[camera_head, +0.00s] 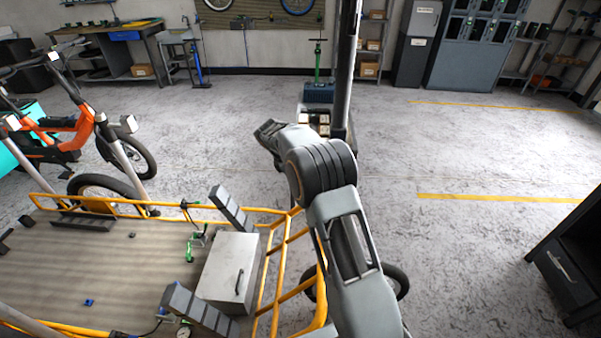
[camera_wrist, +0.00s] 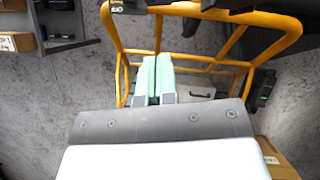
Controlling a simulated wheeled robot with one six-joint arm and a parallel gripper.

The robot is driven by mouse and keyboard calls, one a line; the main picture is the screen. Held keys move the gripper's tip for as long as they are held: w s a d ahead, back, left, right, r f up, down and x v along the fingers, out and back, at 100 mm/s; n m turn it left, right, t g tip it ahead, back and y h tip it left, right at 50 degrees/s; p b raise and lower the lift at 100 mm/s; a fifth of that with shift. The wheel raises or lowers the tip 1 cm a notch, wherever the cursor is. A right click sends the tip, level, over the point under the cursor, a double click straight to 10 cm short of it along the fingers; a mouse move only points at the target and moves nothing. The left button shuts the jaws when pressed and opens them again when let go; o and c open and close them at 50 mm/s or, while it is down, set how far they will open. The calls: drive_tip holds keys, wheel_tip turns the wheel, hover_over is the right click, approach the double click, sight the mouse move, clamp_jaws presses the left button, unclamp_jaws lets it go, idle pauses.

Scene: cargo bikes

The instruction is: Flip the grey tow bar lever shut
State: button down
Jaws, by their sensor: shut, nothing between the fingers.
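My gripper (camera_wrist: 158,62) shows in the wrist view as two pale green fingers side by side, closed together with nothing between them. They point toward a yellow tubular frame (camera_wrist: 215,12). A grey bar with a white "OFF" label (camera_wrist: 117,4) crosses the top of the wrist view, ahead of the fingers and apart from them in the picture. I cannot tell whether it belongs to the tow bar lever. In the head view my arm hides part of the yellow rack (camera_head: 291,290), and I cannot make out the fingers or the lever there.
A grey box with a dark handle (camera_head: 228,268) stands on the cargo deck (camera_head: 110,270). Dark ridged blocks (camera_head: 231,208) stand by it. An orange bike (camera_head: 85,125) is at left, a dark cabinet (camera_head: 570,260) at right. The floor on the right is mostly clear.

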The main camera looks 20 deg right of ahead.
drive_tip(key=d+x, duration=0.1)
drive_tip(key=x, duration=0.9)
drive_tip(key=shift+d+r, duration=0.25)
drive_tip(key=shift+d, duration=0.05)
drive_tip(key=shift+s, duration=0.1)
drive_tip(key=shift+w+d+f+m+g+y+p, duration=0.15)
drive_tip(key=shift+d+f+m+g+p, duration=0.1)
drive_tip(key=shift+d+g+p, duration=0.2)
drive_tip(key=shift+w+d+f+m+g+y+p, duration=0.15)
drive_tip(key=shift+w+d+f+m+g+p, duration=0.15)
drive_tip(key=shift+d+p, duration=0.2)
drive_tip(key=shift+s+d, duration=0.1)
drive_tip(key=shift+d, duration=0.1)
drive_tip(key=shift+a, duration=0.2)
